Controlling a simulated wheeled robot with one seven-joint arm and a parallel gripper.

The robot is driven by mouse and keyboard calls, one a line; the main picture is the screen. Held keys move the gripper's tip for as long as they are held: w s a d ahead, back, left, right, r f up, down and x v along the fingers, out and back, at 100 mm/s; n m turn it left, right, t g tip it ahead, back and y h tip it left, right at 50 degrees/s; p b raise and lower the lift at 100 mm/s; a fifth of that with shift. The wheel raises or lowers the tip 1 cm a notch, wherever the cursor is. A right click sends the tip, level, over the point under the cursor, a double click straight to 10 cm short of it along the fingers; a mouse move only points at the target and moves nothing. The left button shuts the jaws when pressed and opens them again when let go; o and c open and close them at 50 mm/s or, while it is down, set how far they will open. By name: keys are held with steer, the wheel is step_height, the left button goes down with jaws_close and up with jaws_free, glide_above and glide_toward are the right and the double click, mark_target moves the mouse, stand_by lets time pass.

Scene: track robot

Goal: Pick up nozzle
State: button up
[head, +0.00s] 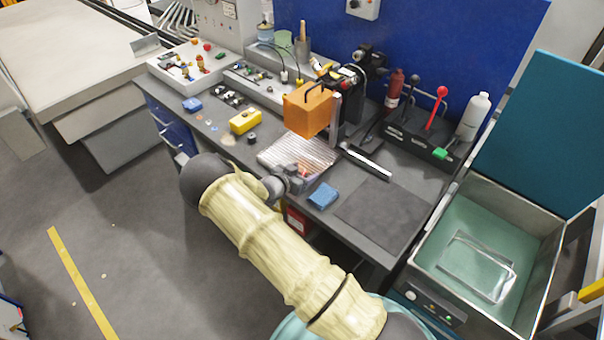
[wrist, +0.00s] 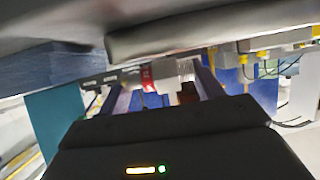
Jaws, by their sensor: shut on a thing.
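My gripper (head: 298,182) is at the front edge of the workbench, just in front of a ribbed, light metal tray (head: 290,152). In the wrist view its two fingers (wrist: 165,85) reach forward from the dark gripper body, with a small brown piece (wrist: 188,93) between them, close to the right finger. I take this piece for the nozzle, but it is small and blurred. The gripper is shut on it. In the head view the gripper and a small reddish spot beside it hide what is held.
An orange block (head: 308,108) hangs above the bench behind the tray. A blue sponge-like block (head: 323,196) lies right of the gripper, beside a dark mat (head: 382,217). A yellow box (head: 244,121) is farther left. An open teal-lined basin (head: 525,225) stands at right.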

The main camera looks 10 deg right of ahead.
mark_target(303, 170)
step_height(303, 170, up, 10)
steer(key=shift+f+b, duration=0.2)
steer(key=shift+b, duration=0.75)
